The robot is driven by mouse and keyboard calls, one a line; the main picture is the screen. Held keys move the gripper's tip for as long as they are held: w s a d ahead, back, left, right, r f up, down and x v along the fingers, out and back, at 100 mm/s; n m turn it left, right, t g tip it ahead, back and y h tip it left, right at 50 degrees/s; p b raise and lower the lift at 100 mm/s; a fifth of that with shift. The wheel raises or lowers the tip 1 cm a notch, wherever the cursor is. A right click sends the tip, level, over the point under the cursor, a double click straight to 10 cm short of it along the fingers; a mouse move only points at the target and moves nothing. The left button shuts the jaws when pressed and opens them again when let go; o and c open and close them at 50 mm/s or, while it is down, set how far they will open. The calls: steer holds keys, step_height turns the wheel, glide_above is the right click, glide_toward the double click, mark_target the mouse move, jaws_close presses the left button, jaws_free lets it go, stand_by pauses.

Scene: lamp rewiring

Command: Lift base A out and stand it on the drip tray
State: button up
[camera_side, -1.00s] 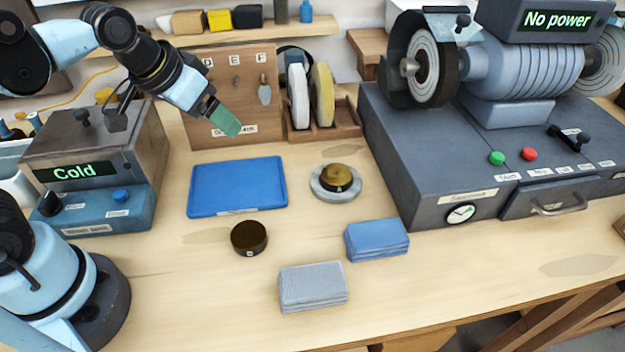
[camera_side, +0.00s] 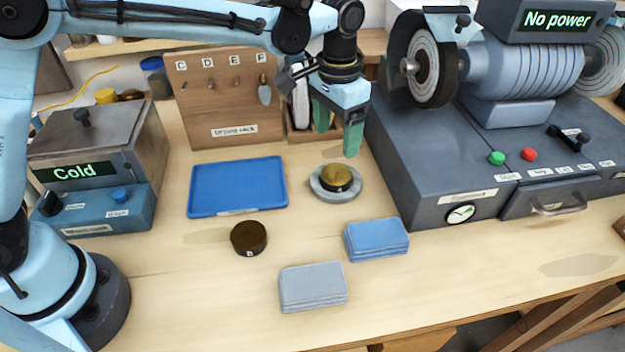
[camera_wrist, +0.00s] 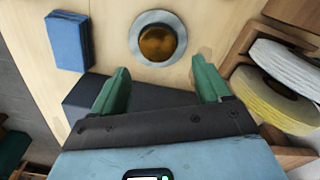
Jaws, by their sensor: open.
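A round brass-coloured base (camera_side: 337,178) sits in a shallow grey ring-shaped dish (camera_side: 355,191), right of the blue tray; I take it for base A, though no letter on it is readable now. It also shows in the wrist view (camera_wrist: 157,43), inside the pale dish (camera_wrist: 137,30). The flat blue drip tray (camera_side: 237,186) lies empty mid-bench. My gripper (camera_side: 337,142) points down with its green fingers spread, above and just behind the base. In the wrist view my gripper (camera_wrist: 160,68) is open and empty, with the base beyond the fingertips.
A dark round base (camera_side: 249,238) stands in front of the tray. A blue cloth stack (camera_side: 377,240) and a grey one (camera_side: 313,287) lie nearer the front. The grinder housing (camera_side: 425,170) rises close at right, the drying rack (camera_side: 228,100) and wheel holder behind.

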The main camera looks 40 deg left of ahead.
mark_target(336, 173)
steer(key=shift+w+d+f, duration=0.1)
steer(key=shift+d+f, duration=0.2)
steer(key=shift+f, duration=3.95)
steer(key=c, duration=0.8)
steer(key=shift+r, duration=2.5)
